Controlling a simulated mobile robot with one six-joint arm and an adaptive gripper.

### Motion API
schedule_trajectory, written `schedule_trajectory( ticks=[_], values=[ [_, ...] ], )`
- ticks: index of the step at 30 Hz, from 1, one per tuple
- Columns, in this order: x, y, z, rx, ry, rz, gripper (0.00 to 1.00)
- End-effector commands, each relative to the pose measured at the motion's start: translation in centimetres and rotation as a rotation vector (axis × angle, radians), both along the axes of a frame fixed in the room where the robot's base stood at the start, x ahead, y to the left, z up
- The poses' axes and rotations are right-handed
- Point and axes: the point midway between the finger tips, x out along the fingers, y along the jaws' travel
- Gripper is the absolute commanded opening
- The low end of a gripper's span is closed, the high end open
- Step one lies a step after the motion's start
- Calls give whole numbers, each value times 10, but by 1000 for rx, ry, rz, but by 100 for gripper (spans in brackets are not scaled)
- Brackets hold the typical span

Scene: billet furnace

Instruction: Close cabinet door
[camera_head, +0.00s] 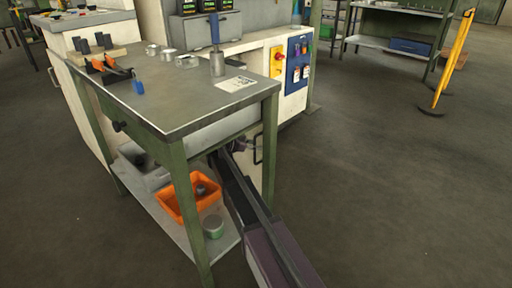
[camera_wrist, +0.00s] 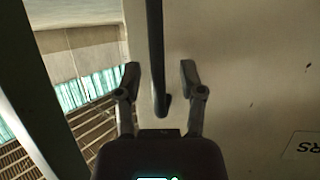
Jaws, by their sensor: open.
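The cabinet door fills the right of the wrist view as a pale beige panel (camera_wrist: 250,80) with partly visible dark lettering. A dark bar handle (camera_wrist: 155,50) runs down from the top edge and ends between my fingers. My gripper (camera_wrist: 160,74) is open, with one finger on each side of the handle and a visible gap on both sides. In the head view, a dark handle (camera_head: 258,150) shows beside the workbench's right leg, and my gripper (camera_head: 238,146) is near it, partly hidden under the bench. How far the door stands open cannot be told.
A steel workbench (camera_head: 180,108) with green legs stands over my arm. An orange bin (camera_head: 178,204) and a round tin (camera_head: 213,226) sit on its lower shelf, close to my arm.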

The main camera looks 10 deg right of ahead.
Motion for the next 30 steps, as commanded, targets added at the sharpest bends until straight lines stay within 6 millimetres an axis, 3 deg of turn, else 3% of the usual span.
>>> schedule_trajectory(
  ticks=[9, 14, 23, 30],
  values=[
    [0, -2, 0, 0, 0, -1, 48],
    [0, -2, 0, 0, 0, -1, 0],
    [2, -2, 0, 0, 0, 5, 0],
    [15, -6, 0, 2, 0, 72, 0]
  ],
)
